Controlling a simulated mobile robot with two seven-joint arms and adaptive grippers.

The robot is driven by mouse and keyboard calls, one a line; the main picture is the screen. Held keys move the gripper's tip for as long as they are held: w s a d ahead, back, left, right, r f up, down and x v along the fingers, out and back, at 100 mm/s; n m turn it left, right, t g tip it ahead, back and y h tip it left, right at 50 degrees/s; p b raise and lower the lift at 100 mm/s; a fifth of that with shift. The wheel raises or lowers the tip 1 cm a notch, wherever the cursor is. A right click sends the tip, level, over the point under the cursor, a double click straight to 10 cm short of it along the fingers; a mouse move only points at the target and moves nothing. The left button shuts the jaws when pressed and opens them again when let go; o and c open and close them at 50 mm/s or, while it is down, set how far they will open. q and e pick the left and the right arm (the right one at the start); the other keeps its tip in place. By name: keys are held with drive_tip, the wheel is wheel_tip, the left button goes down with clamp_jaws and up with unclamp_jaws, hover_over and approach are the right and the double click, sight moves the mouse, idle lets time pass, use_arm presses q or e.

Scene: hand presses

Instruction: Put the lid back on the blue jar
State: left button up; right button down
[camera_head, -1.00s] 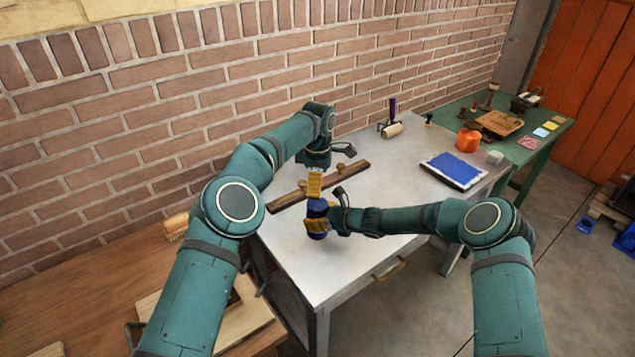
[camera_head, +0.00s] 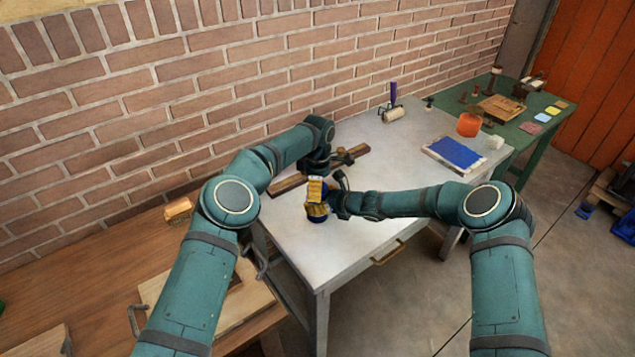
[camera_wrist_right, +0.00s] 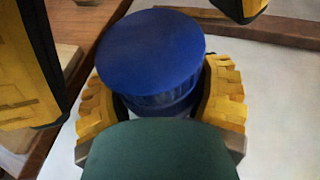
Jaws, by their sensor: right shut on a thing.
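The blue jar (camera_wrist_right: 160,108) stands upright between the yellow fingers of my right gripper (camera_wrist_right: 165,112), which is shut on its sides. The round blue lid (camera_wrist_right: 150,50) lies level on top of the jar in the right wrist view, with its ridged rim against the jar. My left gripper (camera_head: 316,188) is over the jar. Its yellow fingers show in the right wrist view at the top left and top right, spread wider than the lid and apart from it. In the head view, the fingers hide most of the jar (camera_head: 318,219).
The grey table (camera_head: 350,235) has free room in front and to the right. A wooden bar (camera_head: 288,186) lies behind the jar. A blue pad (camera_head: 455,152), a roller (camera_head: 394,114) and an orange pot (camera_head: 469,124) are further right. The brick wall (camera_head: 200,110) is close behind.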

use_arm(q)
drive_tip(key=c, duration=1.3)
drive_tip(key=m, duration=1.3)
drive_tip(key=o, duration=1.2)
